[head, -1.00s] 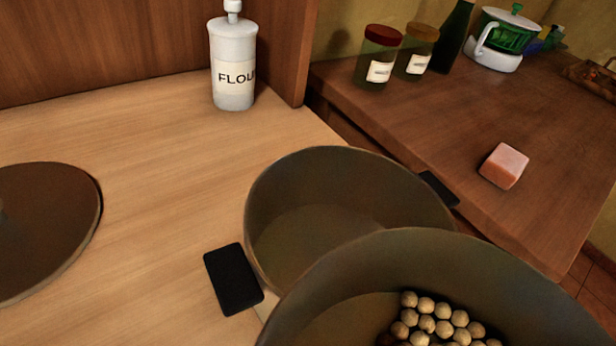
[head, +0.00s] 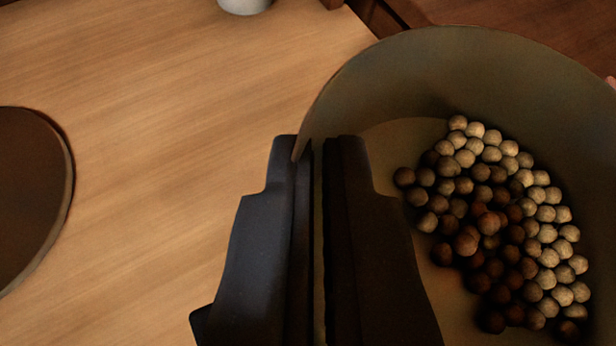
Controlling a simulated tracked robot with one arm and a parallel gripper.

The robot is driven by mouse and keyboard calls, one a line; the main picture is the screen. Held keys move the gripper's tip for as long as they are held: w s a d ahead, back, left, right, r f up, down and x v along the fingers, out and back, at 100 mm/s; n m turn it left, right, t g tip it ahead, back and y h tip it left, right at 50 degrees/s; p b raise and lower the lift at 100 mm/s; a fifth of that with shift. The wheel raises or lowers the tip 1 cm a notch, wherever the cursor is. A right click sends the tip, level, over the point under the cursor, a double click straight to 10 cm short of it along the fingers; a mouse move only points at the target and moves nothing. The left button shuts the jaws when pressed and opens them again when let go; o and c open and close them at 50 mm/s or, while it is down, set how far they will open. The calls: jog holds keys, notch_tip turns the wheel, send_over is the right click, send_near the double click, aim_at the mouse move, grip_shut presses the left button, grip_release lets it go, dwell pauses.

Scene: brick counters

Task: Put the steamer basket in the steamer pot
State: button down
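The steamer basket (head: 440,70) fills the right side of the view. I cannot tell how far the basket is above the counter or the pot.
A dark round disc, perhaps a lid (head: 30,200), lies on the light wood counter (head: 180,130) at the left. The base of a white jar (head: 244,5) shows at the top. A darker wood counter (head: 480,12) is at the top right. The counter between disc and gripper is clear.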

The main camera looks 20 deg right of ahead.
notch_tip(320, 180, down, 3)
jog(key=shift+f, duration=0.2)
jog(key=shift+f+b, duration=0.6)
jog(key=shift+f, duration=0.05)
jog(key=c, duration=1.7)
grip_release()
jog(key=shift+r, duration=0.15)
jog(key=shift+r+p, duration=0.3)
jog(key=shift+v, duration=6.1)
jog(key=shift+w+r, duration=0.15)
jog(key=shift+r, duration=0.1)
